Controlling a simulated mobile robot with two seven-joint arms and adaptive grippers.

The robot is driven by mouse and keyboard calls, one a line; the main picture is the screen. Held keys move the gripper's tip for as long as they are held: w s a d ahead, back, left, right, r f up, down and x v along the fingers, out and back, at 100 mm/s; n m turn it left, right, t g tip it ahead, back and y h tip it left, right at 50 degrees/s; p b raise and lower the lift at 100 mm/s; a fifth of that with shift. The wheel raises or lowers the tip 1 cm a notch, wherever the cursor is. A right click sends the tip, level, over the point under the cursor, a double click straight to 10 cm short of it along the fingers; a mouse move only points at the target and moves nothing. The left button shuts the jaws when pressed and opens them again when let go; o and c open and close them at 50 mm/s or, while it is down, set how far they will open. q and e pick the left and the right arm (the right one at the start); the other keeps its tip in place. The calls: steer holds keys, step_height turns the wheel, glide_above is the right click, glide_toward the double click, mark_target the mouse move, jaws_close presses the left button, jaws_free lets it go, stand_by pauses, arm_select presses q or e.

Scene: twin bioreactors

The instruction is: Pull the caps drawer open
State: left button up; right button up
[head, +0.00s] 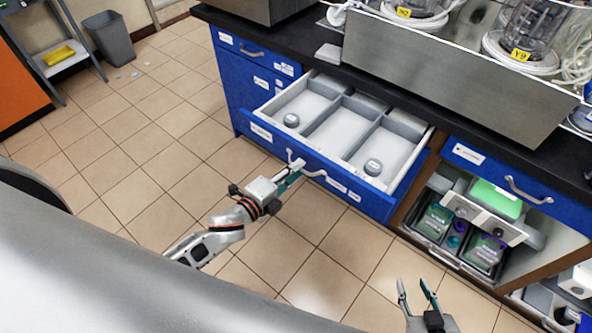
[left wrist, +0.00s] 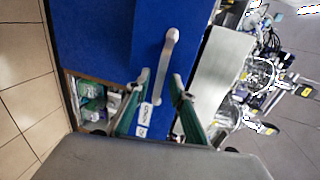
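The wide blue drawer (head: 330,180) under the black worktop stands pulled out, showing white compartments and small round grey-topped items (head: 373,167); its labels are too small to read. Its pale bar handle (head: 312,172) is on the front and also shows in the left wrist view (left wrist: 168,55). My left gripper (head: 297,168) is at the handle's left part. In the left wrist view its green fingers (left wrist: 162,82) are apart on either side of the handle, with gaps visible. My right gripper (head: 416,290) is open and empty, low in front of the cabinet.
A metal tray (head: 450,75) with glass vessels stands on the black worktop (head: 320,58). A closed blue drawer (head: 500,180) sits to the right, above an open shelf with bins (head: 460,230). A grey waste bin (head: 110,40) stands far left. The tiled floor before the drawer is clear.

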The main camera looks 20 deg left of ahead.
arm_select(q)
steer(key=v, duration=1.1)
steer(key=shift+s, duration=0.3)
steer(key=shift+a, duration=0.1)
steer(key=s+f+n+g+y, duration=0.1)
steer(key=s+f+n, duration=0.3)
steer(key=n, duration=0.4)
steer(key=s+d+f+n+g+y, duration=0.1)
steer(key=s+f+n+g, duration=0.2)
steer(key=f+n, duration=0.4)
steer(key=s+n, duration=0.1)
steer(key=n, duration=0.1)
steer(key=shift+d+f+n+y, duration=0.2)
steer(key=shift+d+n+y, duration=0.05)
steer(key=shift+n+y, duration=0.05)
